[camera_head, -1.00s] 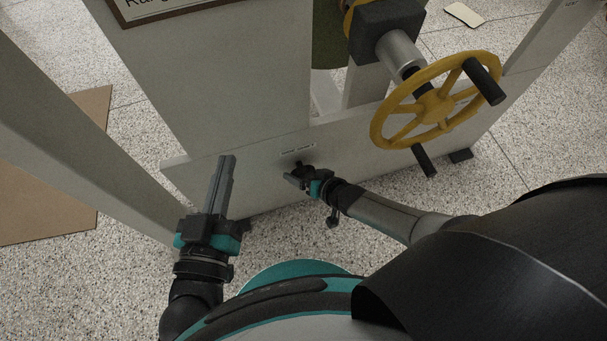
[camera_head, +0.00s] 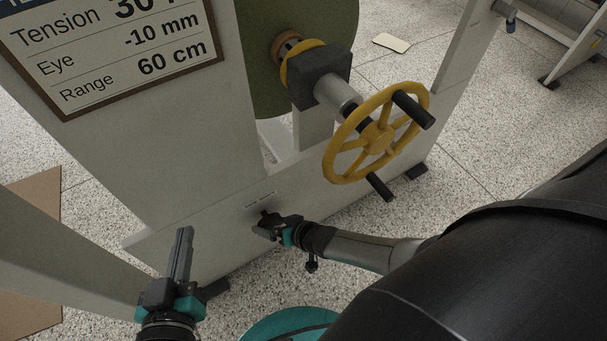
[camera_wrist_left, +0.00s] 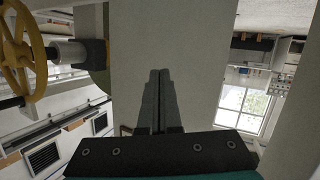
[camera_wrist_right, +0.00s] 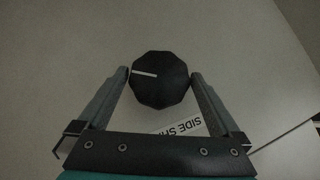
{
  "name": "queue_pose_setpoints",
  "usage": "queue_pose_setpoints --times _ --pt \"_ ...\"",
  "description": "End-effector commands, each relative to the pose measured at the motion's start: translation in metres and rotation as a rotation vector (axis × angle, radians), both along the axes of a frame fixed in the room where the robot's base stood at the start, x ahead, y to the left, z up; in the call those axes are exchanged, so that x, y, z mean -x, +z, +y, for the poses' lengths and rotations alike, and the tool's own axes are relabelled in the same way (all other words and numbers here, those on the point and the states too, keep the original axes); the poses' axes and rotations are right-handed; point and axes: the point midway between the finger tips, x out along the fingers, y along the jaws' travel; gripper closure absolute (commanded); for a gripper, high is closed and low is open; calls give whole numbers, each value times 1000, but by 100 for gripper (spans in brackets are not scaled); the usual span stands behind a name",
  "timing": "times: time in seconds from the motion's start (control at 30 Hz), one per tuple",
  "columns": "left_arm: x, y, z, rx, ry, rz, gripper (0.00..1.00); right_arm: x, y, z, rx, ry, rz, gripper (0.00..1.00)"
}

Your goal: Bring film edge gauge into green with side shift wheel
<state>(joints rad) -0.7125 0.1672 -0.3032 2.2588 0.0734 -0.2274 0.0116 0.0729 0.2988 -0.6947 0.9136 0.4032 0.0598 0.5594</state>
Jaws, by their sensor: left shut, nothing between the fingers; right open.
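The side shift wheel (camera_wrist_right: 160,80) is a black faceted knob with a white line in the right wrist view. A partly hidden label (camera_wrist_right: 183,128) reading "SIDE SH..." is beside it. My right gripper (camera_wrist_right: 160,77) is open, its fingers on either side of the knob; I cannot tell if they touch it. In the head view my right gripper (camera_head: 260,228) is at the low panel, mostly hiding the knob. My left gripper (camera_head: 184,232) is shut and empty, pointing at the panel; its closed fingers also show in the left wrist view (camera_wrist_left: 158,75). The film edge gauge is not visible.
A yellow handwheel (camera_head: 378,138) with black handles stands right of my right gripper. A sign (camera_head: 120,50) reads Tension, Eye -10 mm, Range 60 cm. A green roll (camera_head: 262,100) is behind the frame. A white panel (camera_head: 310,195) runs along the bottom.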

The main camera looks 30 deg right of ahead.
Motion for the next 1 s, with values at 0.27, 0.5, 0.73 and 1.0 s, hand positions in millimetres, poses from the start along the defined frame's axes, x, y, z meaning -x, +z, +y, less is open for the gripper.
queue_pose_setpoints --times 0.27,0.5,0.73,1.0 --pt "-2 -7 14 -90 3 142 100 10 10 -5 1 1 0 0" --pt "1 -14 28 -162 12 269 100 18 17 -8 0 0 0 0" --pt "9 -17 45 -226 25 393 100 25 25 -12 0 0 -1 0" --pt "22 -17 65 -295 46 541 100 34 34 -16 0 1 -1 0"
